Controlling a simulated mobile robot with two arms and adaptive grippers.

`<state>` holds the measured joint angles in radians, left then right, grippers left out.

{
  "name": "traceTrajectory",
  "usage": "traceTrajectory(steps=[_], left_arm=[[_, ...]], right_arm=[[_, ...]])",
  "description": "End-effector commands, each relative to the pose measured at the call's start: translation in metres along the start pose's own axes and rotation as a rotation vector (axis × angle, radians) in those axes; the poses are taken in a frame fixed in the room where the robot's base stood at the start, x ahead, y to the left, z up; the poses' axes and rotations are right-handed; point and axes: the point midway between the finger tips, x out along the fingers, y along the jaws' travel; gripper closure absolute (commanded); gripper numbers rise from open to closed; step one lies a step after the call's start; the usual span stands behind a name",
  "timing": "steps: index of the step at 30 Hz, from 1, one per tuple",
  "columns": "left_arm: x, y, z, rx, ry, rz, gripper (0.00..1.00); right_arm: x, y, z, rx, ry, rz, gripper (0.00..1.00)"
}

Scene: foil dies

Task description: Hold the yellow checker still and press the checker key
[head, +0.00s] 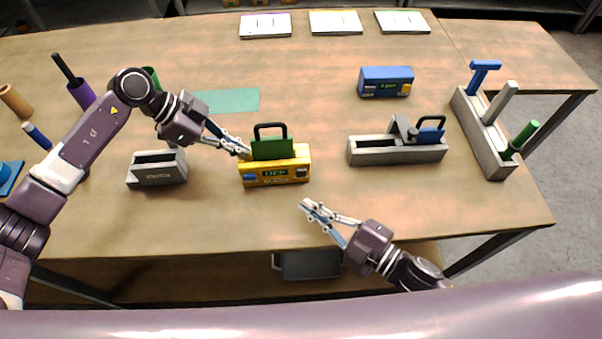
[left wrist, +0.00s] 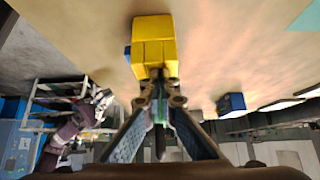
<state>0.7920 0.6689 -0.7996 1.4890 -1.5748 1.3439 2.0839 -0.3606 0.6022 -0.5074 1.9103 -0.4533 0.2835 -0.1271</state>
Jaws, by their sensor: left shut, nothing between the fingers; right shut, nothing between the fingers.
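The yellow checker (head: 291,178) stands on the table with a small dark display showing green characters that read like OFF. The left wrist view shows the yellow checker (left wrist: 153,42) just beyond the fingertips (left wrist: 158,82). My right gripper (head: 306,205) is shut and empty, in front of the checker's right end.
A grey slotted block (head: 157,178) stands left of the checker. A grey holder (head: 375,152) with a blue handled plate is at right. Behind are a blue checker (head: 385,75) and a rack (head: 487,135) of handled tools. Open table lies in front.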

Motion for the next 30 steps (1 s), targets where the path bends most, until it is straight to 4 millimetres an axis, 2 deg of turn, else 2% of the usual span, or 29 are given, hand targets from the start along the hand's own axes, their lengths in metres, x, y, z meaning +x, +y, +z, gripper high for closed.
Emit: traceTrajectory(steps=[1, 14, 30], left_arm=[[0.005, 0.005, 0.006, -0.006, -0.011, 0.013, 1.00], [0.003, 0.004, 0.004, -0.006, -0.011, 0.013, 1.00], [-0.032, 0.001, -0.026, -0.002, -0.004, 0.004, 1.00]], right_arm=[[0.000, -0.001, 0.000, 0.000, 0.000, 0.001, 1.00], [0.000, 0.002, -0.002, 0.000, 0.001, 0.001, 1.00], [-0.003, 0.035, -0.030, 0.000, 0.000, 0.000, 1.00]])
